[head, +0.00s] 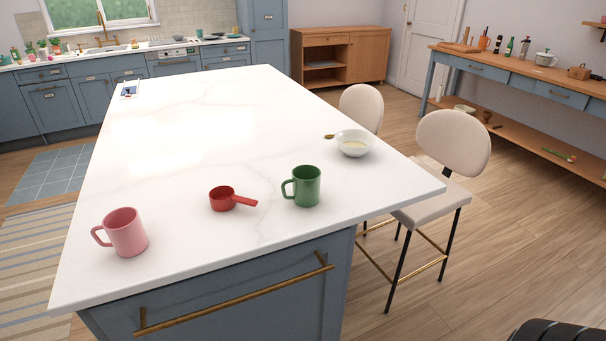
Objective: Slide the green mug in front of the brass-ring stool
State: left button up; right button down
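The green mug (307,186) stands upright on the white marble top of the island (200,130), near the front right, with its handle to the left. Two cream stools stand along the island's right side. The nearer stool (453,143) shows black legs and brass bars low between them. The farther stool (361,106) shows mainly its backrest; most of its lower part is hidden by the island and the nearer stool. I cannot tell which one is the brass-ring stool. Neither of my grippers is in view.
A red measuring cup (223,199) lies left of the green mug, its handle towards the mug. A pink mug (126,232) stands farther left. A white bowl (352,143) and a spoon (329,136) are behind the green mug. The island's right edge beside the nearer stool is clear.

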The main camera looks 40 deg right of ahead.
aim_at(300, 188)
jog(key=z, duration=1.15)
